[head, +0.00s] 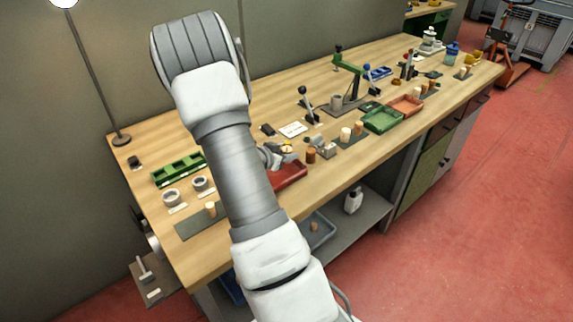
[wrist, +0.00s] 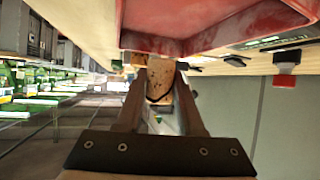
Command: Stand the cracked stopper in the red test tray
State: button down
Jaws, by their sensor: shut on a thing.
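My gripper (wrist: 160,88) is shut on a tan cork stopper (wrist: 160,74) in the wrist view. The stopper has dark specks and a dark jagged line near its end between the fingers. The red test tray (wrist: 185,42) fills the upper part of the wrist view, close beside the held stopper; I cannot tell whether they touch. In the head view the red tray (head: 292,176) lies near the bench's front edge, partly hidden behind my arm. My arm hides much of the area around my gripper there.
A dark brown stopper (head: 310,156) stands just behind the red tray. A green rack (head: 178,169) and grey rings (head: 171,197) are at left.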

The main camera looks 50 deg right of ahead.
jog(key=shift+f, duration=1.9)
jog(key=shift+f+b, duration=0.1)
jog(key=shift+b, duration=0.25)
jog(key=shift+f, duration=0.15)
jog(key=c, duration=0.8)
grip_release()
